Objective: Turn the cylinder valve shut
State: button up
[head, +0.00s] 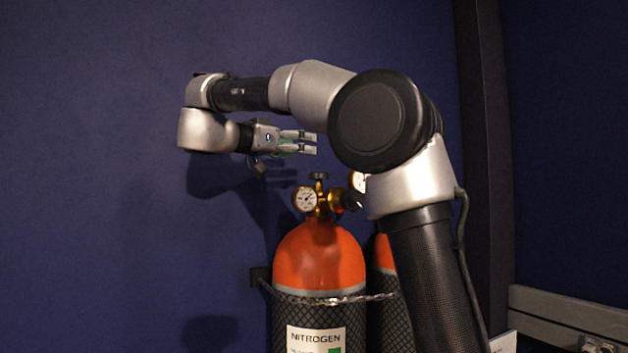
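An orange-topped gas cylinder (320,258) with a NITROGEN label stands upright at the middle bottom. A brass valve (322,204) sits on its top, with a small dark handwheel (319,176) above it. A round white gauge (306,200) is on the valve's left side. My gripper (314,143) points to the right, above the handwheel in the picture and apart from it. A gap shows between its two fingers, and nothing is held. I cannot tell how far it is from the valve in depth.
A second orange-topped cylinder (385,256) stands at the right, partly hidden behind my arm. Another gauge (357,181) shows beside the valve. A chain (325,299) runs across the cylinders. A metal rail (570,318) is at the lower right. Room at the left looks free.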

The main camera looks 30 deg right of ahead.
aim_at(311, 177)
notch_tip(311, 177, down, 7)
jog(key=x, duration=0.7)
jog(key=shift+d+f, duration=0.2)
jog(key=shift+d, duration=0.05)
